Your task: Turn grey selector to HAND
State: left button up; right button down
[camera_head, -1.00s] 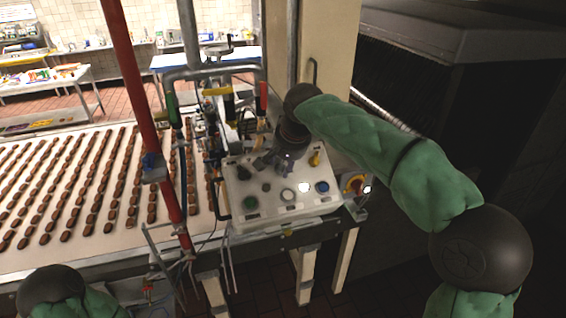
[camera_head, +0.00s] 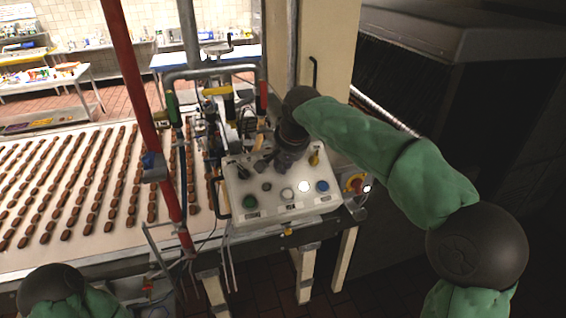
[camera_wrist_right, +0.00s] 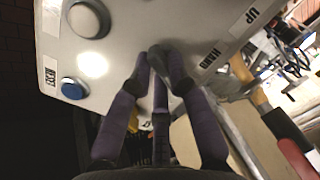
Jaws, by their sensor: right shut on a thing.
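The pale control panel (camera_head: 236,212) stands beside the conveyor, with several buttons and knobs on its top. My right gripper (camera_head: 266,163) reaches down onto the panel's back part, and in the right wrist view its fingertips (camera_wrist_right: 159,62) are nearly together against the panel face. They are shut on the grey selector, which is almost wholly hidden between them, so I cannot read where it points. A HAND label (camera_wrist_right: 210,58) is printed just right of the fingertips, and an UP label (camera_wrist_right: 251,15) is farther up. My left gripper is out of view.
A green button (camera_head: 249,202), a white button (camera_head: 287,194), a lit white lamp (camera_head: 304,187) and a blue button (camera_head: 322,186) line the panel's front. A yellow selector (camera_head: 315,159) is to the gripper's right. A red post (camera_head: 134,80) and pipes stand to the left.

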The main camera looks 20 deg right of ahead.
jog(key=n+p, duration=0.1)
jog(key=n, duration=0.4)
jog(key=shift+w+r, duration=0.1)
jog(key=n+p, duration=0.1)
jog(key=n, duration=0.5)
jog(key=shift+w+h+p, duration=0.1)
jog(key=shift+h+p, duration=0.25)
jog(key=shift+h, duration=0.05)
dwell(0.3)
jog(key=c, duration=1.2)
grip_release()
jog(key=shift+r, duration=0.1)
jog(key=v, duration=1.2)
jog(key=shift+a, duration=0.1)
